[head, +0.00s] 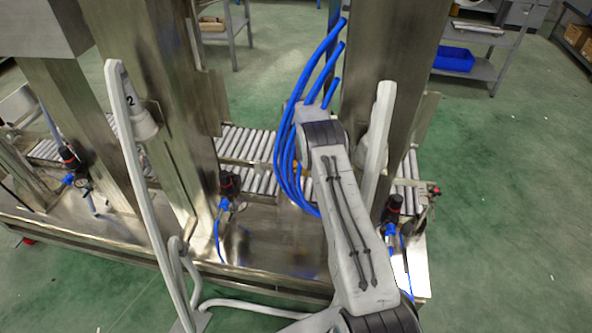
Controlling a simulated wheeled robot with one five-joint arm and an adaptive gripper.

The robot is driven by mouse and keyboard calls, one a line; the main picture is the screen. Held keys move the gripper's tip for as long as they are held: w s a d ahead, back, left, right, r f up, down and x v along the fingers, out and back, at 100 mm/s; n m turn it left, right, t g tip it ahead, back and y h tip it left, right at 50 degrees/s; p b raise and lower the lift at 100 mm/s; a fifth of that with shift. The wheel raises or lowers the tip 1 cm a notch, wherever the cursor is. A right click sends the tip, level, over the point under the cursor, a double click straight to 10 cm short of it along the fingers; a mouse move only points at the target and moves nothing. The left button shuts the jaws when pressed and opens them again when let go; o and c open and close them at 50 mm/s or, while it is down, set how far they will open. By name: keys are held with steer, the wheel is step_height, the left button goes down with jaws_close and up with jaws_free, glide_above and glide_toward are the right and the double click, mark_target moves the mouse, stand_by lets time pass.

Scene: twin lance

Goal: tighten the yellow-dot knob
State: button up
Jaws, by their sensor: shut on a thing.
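My grey arm reaches up from the bottom right over the machine's base. My gripper does not show; the arm's far end is hidden behind its own elbow. I cannot make out a yellow dot on any knob. Three dark knobs with red bands stand on small regulators: one at the left (68,155), one in the middle (230,183) and one at the right (393,206). Each has a blue fitting below it. The right one is close beside my arm in the picture.
Tall steel columns (155,80) and a roller conveyor (250,147) surround the arm. A white lance tube (138,165) marked 2 crosses the left middle; another (378,140) stands right of the elbow. Blue hoses (285,150) curve beside the arm. Green floor (510,210) is clear at right.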

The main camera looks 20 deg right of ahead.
mark_target(296, 171)
steer(key=c, duration=0.4)
steer(key=shift+m+b, duration=0.55)
steer(key=shift+m, duration=1.05)
steer(key=o, duration=1.2)
step_height(296, 171, up, 12)
